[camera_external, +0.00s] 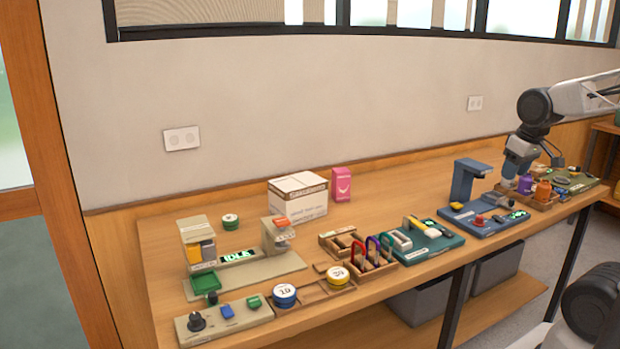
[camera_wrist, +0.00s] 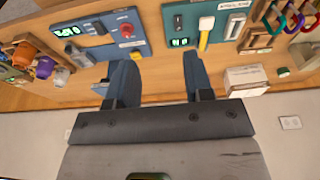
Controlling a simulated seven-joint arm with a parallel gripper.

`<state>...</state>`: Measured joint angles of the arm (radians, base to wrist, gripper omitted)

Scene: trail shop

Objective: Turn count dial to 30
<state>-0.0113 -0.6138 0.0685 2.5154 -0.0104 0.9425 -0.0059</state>
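A black knob (camera_external: 196,320) stands on a beige panel (camera_external: 240,326) at the front left of the bench. It is the likeliest count dial; its markings are too small to read. A blue button (camera_external: 227,311) and a green button (camera_external: 253,301) sit to its right. Behind the panel is a beige machine (camera_external: 262,268) whose display (camera_external: 238,255) reads IDLE. My gripper (camera_external: 510,182) is far off at the right end of the bench, above it. In the wrist view my gripper (camera_wrist: 160,75) is open and empty, and the knob is out of view.
A blue round piece (camera_external: 284,295) and a yellow one (camera_external: 338,276) sit right of the panel. Further right are a wooden rack with coloured loops (camera_external: 371,265), a teal board (camera_external: 447,243) and a tall blue stand (camera_external: 462,184). A white box (camera_external: 298,198) stands at the back.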

